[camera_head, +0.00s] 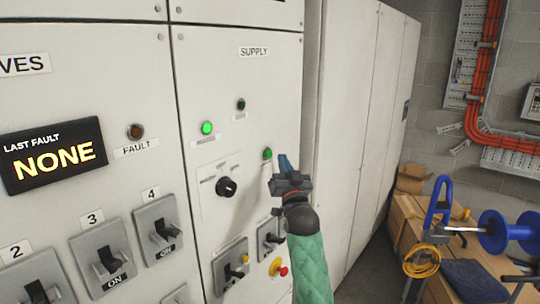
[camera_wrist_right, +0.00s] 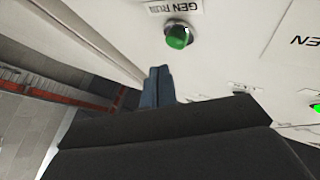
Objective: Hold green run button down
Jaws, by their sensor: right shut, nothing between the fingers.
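The green run button (camera_head: 267,153) sits on the panel marked SUPPLY. It also shows in the right wrist view (camera_wrist_right: 177,36), beside a label that reads GEN RUN, partly cut off. My right gripper (camera_head: 284,163) is shut and empty, its blue fingers just right of the button in the head view. In the right wrist view the fingertips (camera_wrist_right: 158,70) are below and left of the button, with a gap in the picture. The exact depth between the fingertips and the panel is hard to tell. My left gripper is not in view.
A lit green lamp (camera_head: 207,128), a dark lamp (camera_head: 241,104) and a black rotary knob (camera_head: 227,187) are left of the button. A red-topped button (camera_head: 280,268) and switches are below. Boxes and a blue cable reel (camera_head: 495,231) stand at the right.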

